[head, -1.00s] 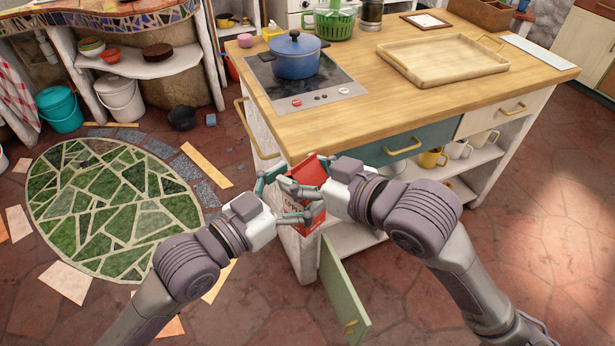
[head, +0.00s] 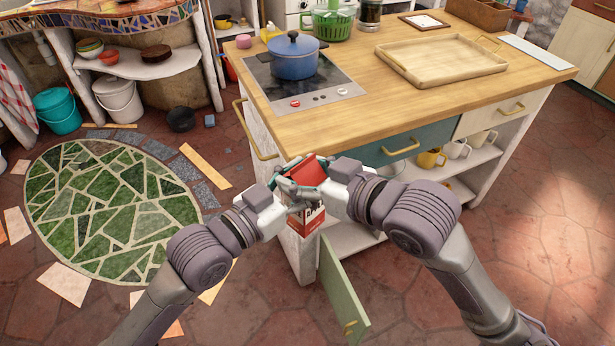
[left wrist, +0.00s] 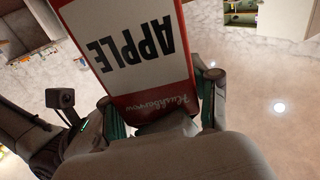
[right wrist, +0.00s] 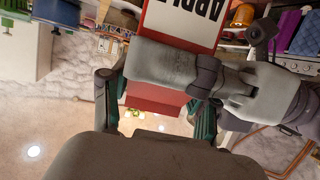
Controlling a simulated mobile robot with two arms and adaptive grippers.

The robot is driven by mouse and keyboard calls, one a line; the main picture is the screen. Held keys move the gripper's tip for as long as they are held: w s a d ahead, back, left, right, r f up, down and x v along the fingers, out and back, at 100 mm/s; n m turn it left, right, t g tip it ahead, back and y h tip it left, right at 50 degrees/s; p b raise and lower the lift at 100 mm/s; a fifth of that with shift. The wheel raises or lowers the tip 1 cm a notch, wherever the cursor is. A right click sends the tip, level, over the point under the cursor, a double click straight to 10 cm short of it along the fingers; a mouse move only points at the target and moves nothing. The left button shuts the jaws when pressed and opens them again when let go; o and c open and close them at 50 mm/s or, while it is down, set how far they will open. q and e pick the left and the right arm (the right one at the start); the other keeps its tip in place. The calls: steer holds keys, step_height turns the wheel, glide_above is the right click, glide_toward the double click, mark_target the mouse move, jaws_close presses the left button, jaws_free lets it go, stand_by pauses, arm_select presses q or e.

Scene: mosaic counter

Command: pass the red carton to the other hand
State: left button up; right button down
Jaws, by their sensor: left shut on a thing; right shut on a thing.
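The red carton (head: 305,221) has a white panel lettered "APPLE" and hangs in the air in front of the island's near corner. My left gripper (head: 288,190) is shut on it from the left. My right gripper (head: 318,178) is shut on it from the right, close beside the left one. In the left wrist view the carton (left wrist: 137,50) sits between the left fingers (left wrist: 160,118). In the right wrist view the carton (right wrist: 155,98) sits between the right fingers (right wrist: 155,108), and my left gripper crosses in front of its middle. The grippers hide part of the carton.
The wooden-topped island (head: 345,120) is just behind the carton. A blue pot (head: 295,58) stands on its hob and a wooden tray (head: 440,92) lies to the right. An open green door (head: 341,290) sticks out below the grippers.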

steer(key=shift+c, duration=1.1)
jaws_free()
steer(key=shift+r, duration=0.15)
